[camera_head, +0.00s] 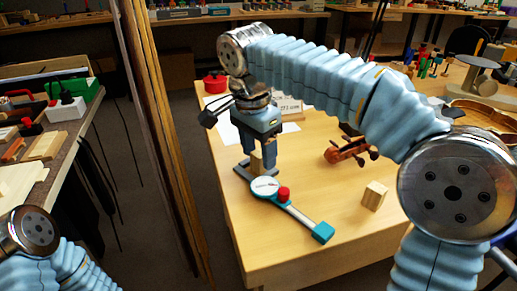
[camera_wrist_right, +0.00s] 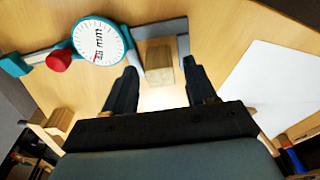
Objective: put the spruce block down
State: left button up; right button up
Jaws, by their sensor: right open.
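A small pale wooden block (camera_head: 256,164) stands at the grey base plate of a dial gauge (camera_head: 265,188) near the table's left edge. My right gripper (camera_head: 260,156) points down over it, open. In the right wrist view the block (camera_wrist_right: 158,66) lies between the two fingertips (camera_wrist_right: 160,72), with a gap on each side. The gauge's white dial (camera_wrist_right: 98,42) is left of it. A second pale block (camera_head: 374,196) sits apart, to the right on the table. I cannot tell by looks which block is spruce. My left gripper is out of view.
The gauge's teal-ended arm with a red knob (camera_head: 283,194) reaches toward the front. A violin scroll (camera_head: 347,151) lies right of the gripper. A red pot (camera_head: 215,82) and white paper (camera_head: 228,133) are behind. The table's front (camera_head: 275,245) is clear.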

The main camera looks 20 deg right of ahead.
jog(key=shift+r, duration=0.1)
jog(key=shift+r, duration=0.25)
notch_tip(320, 180, up, 12)
jog(key=a+p, duration=0.1)
jog(key=p, duration=0.1)
jog(key=shift+s+a+f+p, duration=0.15)
jog(key=shift+s+f+p, duration=0.05)
jog(key=shift+s+p, duration=0.1)
